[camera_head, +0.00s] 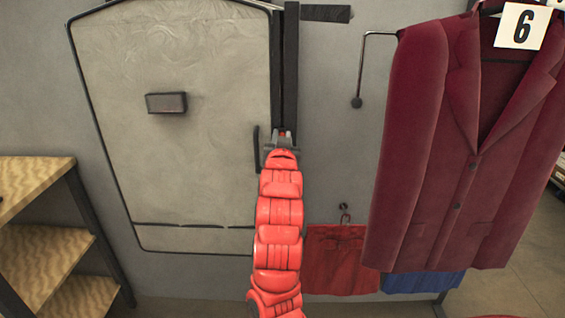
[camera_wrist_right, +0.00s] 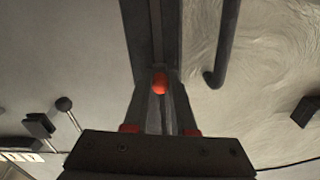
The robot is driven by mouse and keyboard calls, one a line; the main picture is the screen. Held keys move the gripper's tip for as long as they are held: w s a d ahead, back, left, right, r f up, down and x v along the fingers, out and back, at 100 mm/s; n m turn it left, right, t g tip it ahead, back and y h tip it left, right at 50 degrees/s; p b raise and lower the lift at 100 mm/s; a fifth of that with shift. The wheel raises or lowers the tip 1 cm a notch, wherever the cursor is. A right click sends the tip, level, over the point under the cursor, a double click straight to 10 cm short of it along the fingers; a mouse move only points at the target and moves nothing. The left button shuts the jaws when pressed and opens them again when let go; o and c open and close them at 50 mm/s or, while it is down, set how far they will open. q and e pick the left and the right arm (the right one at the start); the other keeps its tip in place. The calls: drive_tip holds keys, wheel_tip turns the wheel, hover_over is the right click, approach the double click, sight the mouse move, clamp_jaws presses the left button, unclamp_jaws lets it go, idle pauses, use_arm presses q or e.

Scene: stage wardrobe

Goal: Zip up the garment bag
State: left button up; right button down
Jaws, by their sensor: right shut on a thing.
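The garment bag (camera_head: 190,150) is a pale grey, dark-edged panel hanging against the wall, and its creased surface also shows in the wrist view (camera_wrist_right: 270,60). A dark vertical zip track (camera_head: 290,70) runs along its right side; in the wrist view the track (camera_wrist_right: 150,30) leads up from my fingers. In the wrist view my right gripper (camera_wrist_right: 160,90) is shut on a small orange-red zip pull (camera_wrist_right: 160,82). My left gripper is out of view.
A dark upright handle (camera_head: 256,148) is just left of my right gripper. A small dark box (camera_head: 166,103) is on the bag. A maroon jacket (camera_head: 440,150) hangs at right, with red cloth (camera_head: 340,260) lower down. Wooden shelves (camera_head: 40,220) stand left.

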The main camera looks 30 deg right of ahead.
wheel_tip(320, 180, up, 24)
drive_tip(key=p, duration=0.4)
drive_tip(key=shift+f, duration=0.2)
drive_tip(key=c, duration=0.8)
unclamp_jaws()
drive_tip(key=shift+f, duration=0.1)
drive_tip(key=shift+o, duration=0.2)
drive_tip(key=v, duration=1.7)
drive_tip(key=shift+s, duration=0.15)
drive_tip(key=shift+a+p, duration=0.1)
drive_tip(key=shift+p, duration=0.2)
